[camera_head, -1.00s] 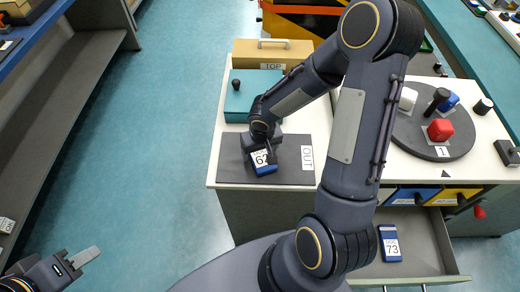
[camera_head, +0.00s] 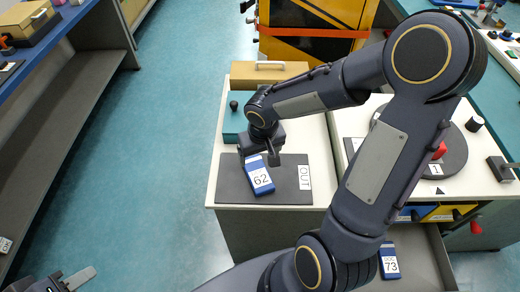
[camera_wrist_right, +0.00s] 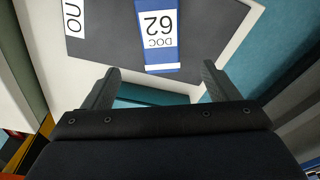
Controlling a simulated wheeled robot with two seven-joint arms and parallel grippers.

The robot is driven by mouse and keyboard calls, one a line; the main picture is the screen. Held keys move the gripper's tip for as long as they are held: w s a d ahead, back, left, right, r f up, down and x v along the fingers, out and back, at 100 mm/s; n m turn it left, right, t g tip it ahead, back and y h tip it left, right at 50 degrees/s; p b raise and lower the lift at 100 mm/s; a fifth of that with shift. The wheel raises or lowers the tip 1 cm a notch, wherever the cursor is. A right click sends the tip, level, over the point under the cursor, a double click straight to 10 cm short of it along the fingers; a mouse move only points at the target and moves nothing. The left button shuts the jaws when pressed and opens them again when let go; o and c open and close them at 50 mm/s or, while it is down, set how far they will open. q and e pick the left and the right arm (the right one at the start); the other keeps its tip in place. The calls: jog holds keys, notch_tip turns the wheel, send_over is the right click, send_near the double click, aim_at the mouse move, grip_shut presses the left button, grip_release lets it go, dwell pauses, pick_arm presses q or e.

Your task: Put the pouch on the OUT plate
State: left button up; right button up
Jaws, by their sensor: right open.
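A blue pouch with a white label reading 62 (camera_head: 258,175) lies on the dark grey OUT plate (camera_head: 288,191), left of the white OUT label. In the right wrist view the pouch (camera_wrist_right: 158,30) lies flat on the plate (camera_wrist_right: 108,30), its label reading DOC 62. My right gripper (camera_head: 264,158) is just behind the pouch in the head view. In the wrist view its two fingers (camera_wrist_right: 157,85) are spread and empty, apart from the pouch. My left gripper (camera_head: 75,280) is at the bottom left, partly cut off, far from the plate; its jaw opening cannot be made out.
Another blue pouch, numbered 73 (camera_head: 389,262), lies in the open drawer (camera_head: 425,268). A teal box (camera_head: 233,122) and a tan TOP box (camera_head: 270,70) stand behind the plate. A round turntable (camera_head: 455,158) is at right, partly hidden by my right arm.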

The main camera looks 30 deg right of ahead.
jog(key=s+a+r+t+y, duration=0.2)
jog(key=s+r, duration=0.4)
jog(key=s, duration=0.1)
jog(key=s+a+r+t+y, duration=0.1)
jog(key=s+a+r+y, duration=0.1)
jog(key=s+r, duration=0.4)
jog(key=shift+s+t, duration=0.4)
jog(key=shift+s, duration=0.7)
jog(key=shift+r, duration=0.1)
